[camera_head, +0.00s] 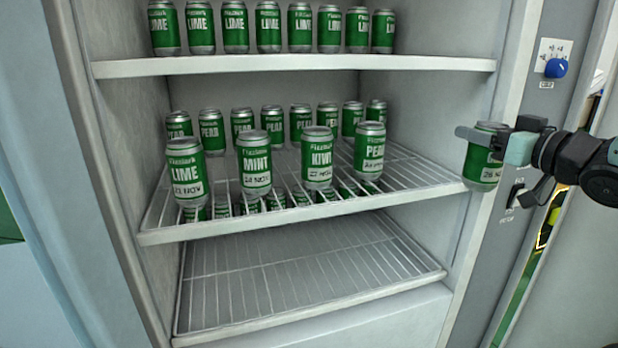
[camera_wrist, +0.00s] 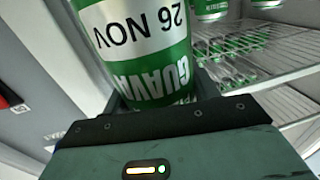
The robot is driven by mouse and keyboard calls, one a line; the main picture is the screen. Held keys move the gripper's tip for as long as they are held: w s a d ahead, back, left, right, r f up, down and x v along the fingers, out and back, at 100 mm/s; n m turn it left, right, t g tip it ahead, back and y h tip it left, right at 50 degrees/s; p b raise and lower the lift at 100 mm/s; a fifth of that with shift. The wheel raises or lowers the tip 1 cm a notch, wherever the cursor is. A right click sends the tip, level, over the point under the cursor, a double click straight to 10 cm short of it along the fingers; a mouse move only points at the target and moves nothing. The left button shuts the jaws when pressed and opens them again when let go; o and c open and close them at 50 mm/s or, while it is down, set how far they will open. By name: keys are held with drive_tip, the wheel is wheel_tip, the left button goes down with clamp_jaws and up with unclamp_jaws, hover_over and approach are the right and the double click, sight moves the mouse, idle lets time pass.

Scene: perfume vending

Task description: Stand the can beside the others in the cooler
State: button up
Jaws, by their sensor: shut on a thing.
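My gripper (camera_head: 500,145) is shut on a green can (camera_head: 481,170) with a silver top, held upright at the right edge of the cooler opening. In the wrist view the held can (camera_wrist: 145,45) reads GUAVA and 26 NOV. On the middle wire shelf (camera_head: 300,212) a front row of cans stands: LIME (camera_head: 186,172) at the left, MINT (camera_head: 254,163), KIWI (camera_head: 317,158), and PEAR (camera_head: 369,150) at the right, each with a date label. A row of PEAR cans (camera_head: 272,123) stands behind them.
The upper shelf (camera_head: 300,66) holds a row of LIME cans (camera_head: 268,27). The cooler's right frame (camera_head: 520,110) carries a blue knob (camera_head: 556,68) and a switch (camera_head: 515,195). Some bare shelf shows right of the front PEAR can.

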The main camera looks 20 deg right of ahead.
drive_tip(key=shift+a+r, duration=0.1)
drive_tip(key=shift+r, duration=0.2)
drive_tip(key=w+p, duration=0.1)
drive_tip(key=p, duration=0.1)
drive_tip(key=shift+r+p, duration=0.3)
drive_tip(key=w+a+f+p, duration=0.1)
drive_tip(key=w+f+p, duration=0.1)
drive_tip(key=w, duration=0.6)
drive_tip(key=w+a+f+p, duration=0.2)
drive_tip(key=w+p, duration=0.1)
drive_tip(key=w, duration=0.5)
drive_tip(key=shift+w+a, duration=0.2)
drive_tip(key=shift+w, duration=0.15)
drive_tip(key=shift+f, duration=0.15)
drive_tip(key=o, duration=1.2)
